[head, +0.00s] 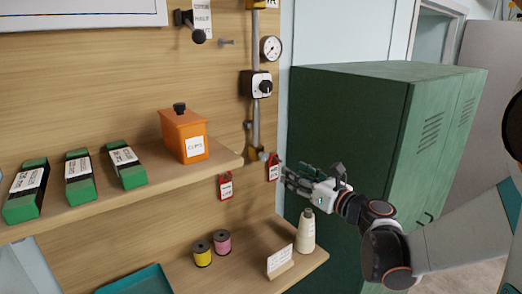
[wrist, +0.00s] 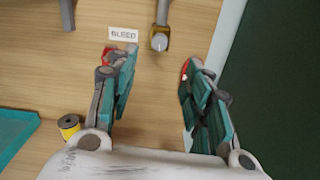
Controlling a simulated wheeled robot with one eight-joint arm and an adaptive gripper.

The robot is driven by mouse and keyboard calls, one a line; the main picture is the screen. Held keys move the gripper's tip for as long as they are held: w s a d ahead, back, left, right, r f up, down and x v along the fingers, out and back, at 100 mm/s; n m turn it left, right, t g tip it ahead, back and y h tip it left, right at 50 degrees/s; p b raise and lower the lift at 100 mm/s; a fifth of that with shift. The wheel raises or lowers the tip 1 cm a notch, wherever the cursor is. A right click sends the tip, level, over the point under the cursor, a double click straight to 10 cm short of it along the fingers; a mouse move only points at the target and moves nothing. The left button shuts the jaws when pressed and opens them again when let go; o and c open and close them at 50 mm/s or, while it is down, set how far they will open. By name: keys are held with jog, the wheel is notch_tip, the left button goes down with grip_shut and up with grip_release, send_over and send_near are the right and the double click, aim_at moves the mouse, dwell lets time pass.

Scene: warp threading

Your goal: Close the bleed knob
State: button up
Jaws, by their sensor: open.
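The bleed knob (wrist: 160,42) shows in the wrist view as a small grey round end on a brass fitting at the foot of a pipe. A white BLEED label (wrist: 123,35) is on the wall to its left. In the head view the pipe's lower end (head: 263,155) is small, and the knob's turn position cannot be told. My gripper (wrist: 159,66) is open and empty, with the knob beyond and roughly between its fingertips, apart from them. In the head view my gripper (head: 285,176) is right of and slightly below the pipe end.
Red tags (head: 225,187) hang near the shelf edge, one close to my gripper. A gauge (head: 270,48) and a black dial (head: 265,87) sit higher on the pipe. A white bottle (head: 306,231) stands below my gripper. A green cabinet (head: 350,125) is behind it.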

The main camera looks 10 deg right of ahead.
aim_at(266, 157)
jog(key=p+x, duration=0.1)
jog(key=x, duration=1.2)
jog(key=shift+w+a+p, duration=0.2)
jog(key=shift+w+p, duration=0.1)
jog(key=shift+p, duration=0.05)
jog(key=shift+c, duration=0.5)
jog(key=c, duration=1)
